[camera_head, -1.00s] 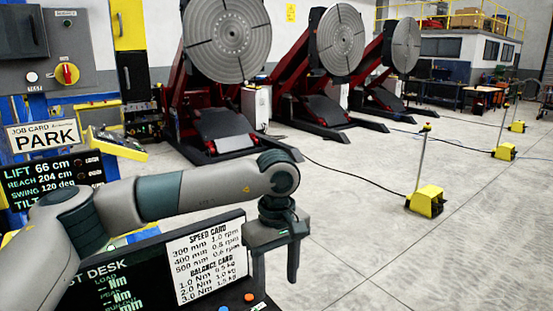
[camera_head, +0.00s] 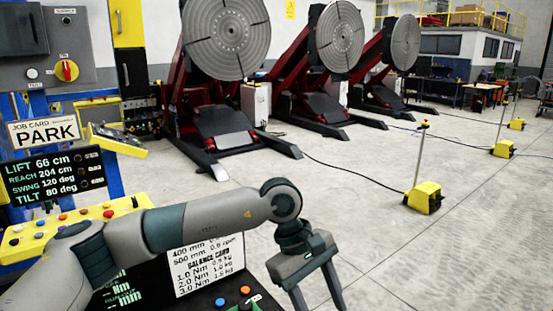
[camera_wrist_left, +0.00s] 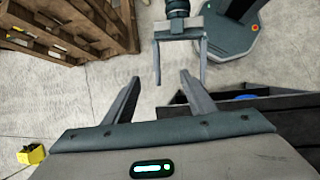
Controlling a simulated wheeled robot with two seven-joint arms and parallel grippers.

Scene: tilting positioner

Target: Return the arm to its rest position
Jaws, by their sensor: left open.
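My left arm comes in from the left in the head view. It reaches right over the desk, elbow bent, and its left gripper (camera_head: 318,300) hangs down with two fingers apart and nothing between them. In the left wrist view the same left gripper (camera_wrist_left: 158,82) shows its two fingers spread and empty. My right gripper (camera_wrist_left: 180,72) appears at the top of that view, fingers apart and empty. A sign reading PARK (camera_head: 44,133) stands at the left above a readout (camera_head: 52,175) with lift 66 cm, reach 204 cm, swing 120 deg and tilt 80 deg.
A yellow button panel (camera_head: 70,226) and a desk screen with a balance card (camera_head: 208,268) lie below and beside the arm. Tilting positioners with round discs (camera_head: 228,38) stand behind. Wooden pallets (camera_wrist_left: 70,28) show in the wrist view. Open floor lies right, with yellow-based posts (camera_head: 424,198).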

